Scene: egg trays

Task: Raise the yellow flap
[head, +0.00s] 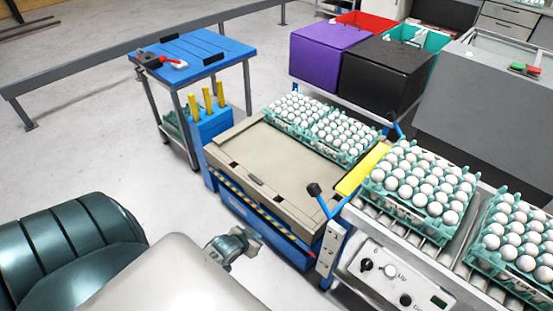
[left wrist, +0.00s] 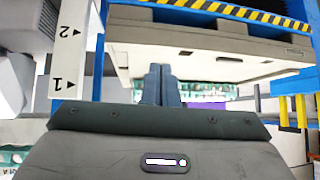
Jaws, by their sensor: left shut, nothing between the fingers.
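The yellow flap (head: 362,171) is a long narrow plate between the beige pallet top and the roller conveyor in the head view. Blue levers with black knobs stand at its two ends, the near knob (head: 314,189) and the far one (head: 390,116). I cannot tell its exact tilt. My left gripper (head: 248,240) is low in front of the lift, left of the near lever and apart from the flap. Its fingers are together and empty in the left wrist view (left wrist: 161,84). The flap is not clearly seen there. My right gripper is out of view.
Egg trays stand on the pallet (head: 240,165) and on the conveyor (head: 367,210). A control box (head: 400,283) hangs under the conveyor. A blue-topped cart (head: 190,52) stands at back left. Purple (head: 325,55) and black (head: 385,75) boxes stand behind.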

